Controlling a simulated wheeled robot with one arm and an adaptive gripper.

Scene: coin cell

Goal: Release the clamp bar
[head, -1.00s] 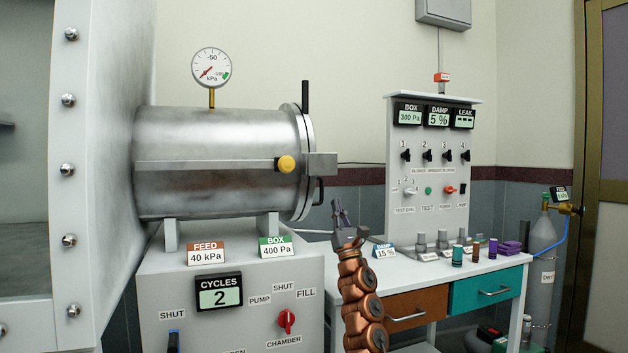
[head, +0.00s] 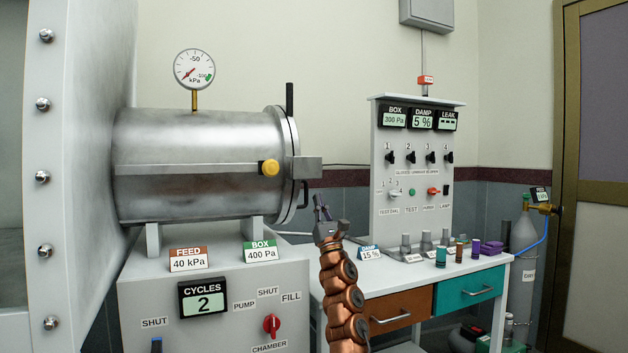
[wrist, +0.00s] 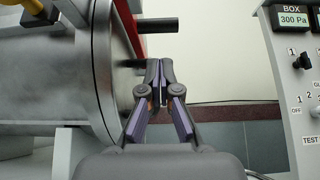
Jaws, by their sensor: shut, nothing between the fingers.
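The silver chamber (head: 190,165) lies on its side, with its round door at the right end. A grey bar (head: 308,167) projects past the door edge, by a yellow knob (head: 269,168). In the wrist view a red bar (wrist: 126,32) crosses the door front, with a black peg (wrist: 158,25) sticking out to the right; I cannot tell for sure which part is the clamp bar. My gripper (head: 321,204) is shut and empty, just right of the door and below the bar. In the wrist view its closed fingertips (wrist: 160,68) are close to a lower black handle (wrist: 130,62); contact is unclear.
A pressure gauge (head: 194,69) stands on the chamber. A black lever (head: 290,99) rises by the door. A control panel (head: 417,165) and a bench (head: 410,275) with small cylinders stand to the right. A red knob (head: 271,324) is on the chamber's base.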

